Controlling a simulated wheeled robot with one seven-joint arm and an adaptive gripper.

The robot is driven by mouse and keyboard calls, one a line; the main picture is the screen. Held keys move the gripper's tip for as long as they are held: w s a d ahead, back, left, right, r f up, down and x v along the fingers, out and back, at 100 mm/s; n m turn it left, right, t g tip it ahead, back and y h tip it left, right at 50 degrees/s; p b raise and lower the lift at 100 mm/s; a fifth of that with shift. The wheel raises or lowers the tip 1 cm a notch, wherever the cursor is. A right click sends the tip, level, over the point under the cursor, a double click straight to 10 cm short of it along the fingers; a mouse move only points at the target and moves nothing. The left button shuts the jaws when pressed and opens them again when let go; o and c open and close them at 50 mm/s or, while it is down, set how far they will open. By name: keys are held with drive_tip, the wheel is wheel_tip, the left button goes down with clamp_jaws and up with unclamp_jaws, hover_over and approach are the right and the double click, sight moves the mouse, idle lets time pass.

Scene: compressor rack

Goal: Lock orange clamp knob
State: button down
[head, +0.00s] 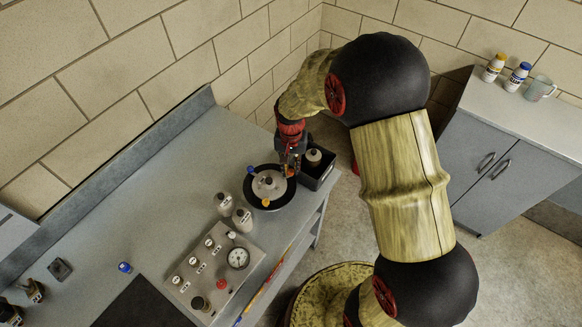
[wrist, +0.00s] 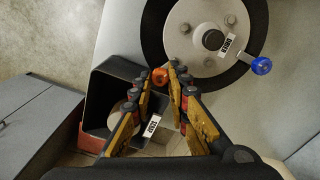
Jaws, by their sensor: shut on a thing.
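The orange clamp knob (wrist: 160,75) sits at the rim of a grey round lid with a dark ring (wrist: 155,33). In the wrist view it lies between my fingertips (wrist: 166,79), which are shut on it from both sides. In the head view my gripper (head: 289,160) reaches down to the far right rim of the lid (head: 268,184), mostly hiding the knob there. A blue knob (wrist: 261,65) stands out from the rim; it also shows in the head view (head: 250,170). A yellow-orange knob (head: 265,203) shows at the near rim. The lid's centre has a dark stub and a small label.
A black open bin (head: 318,168) with a light round item is just right of the lid. Bottles (head: 242,218) and a gauge panel (head: 214,270) stand on the bench nearer the camera. The left bench top is mostly clear. A grey cabinet (head: 520,140) stands at the right.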

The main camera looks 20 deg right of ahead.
sight(291, 171)
drive_tip(key=c, duration=1.8)
unclamp_jaws()
drive_tip(key=shift+o, duration=0.6)
wheel_tip(291, 171, up, 12)
